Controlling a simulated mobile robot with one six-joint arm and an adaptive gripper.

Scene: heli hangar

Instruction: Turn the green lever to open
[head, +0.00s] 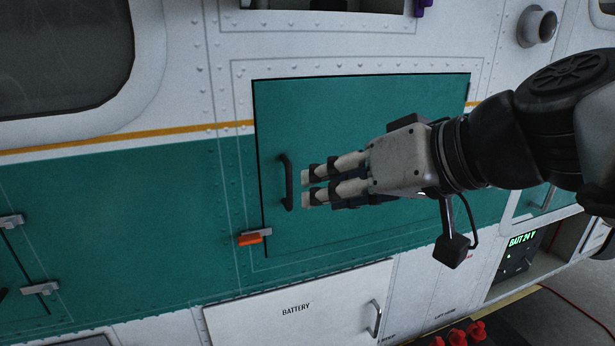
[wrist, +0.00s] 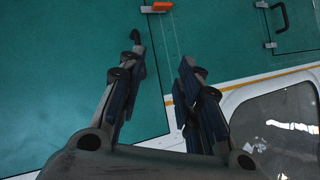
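I see no green-coloured lever. A green door panel (head: 340,115) carries a black bar handle (head: 287,182) near its left edge. A small latch lever with an orange grip (head: 250,238) sits at the panel's lower left edge; it also shows at the top of the wrist view as the orange latch (wrist: 160,6). My gripper (head: 306,184) is in front of the panel, just right of the black handle and above and right of the orange latch. In the wrist view my gripper (wrist: 158,62) has its fingers apart with nothing between them. Part of the black handle shows beyond one finger.
A white battery door (head: 270,325) with a handle lies below. Metal latches (head: 40,288) are at the far left, under a window (head: 60,55). At lower right are a lit display (head: 522,240) and red knobs (head: 465,335). A round pipe (head: 537,27) sticks out at upper right.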

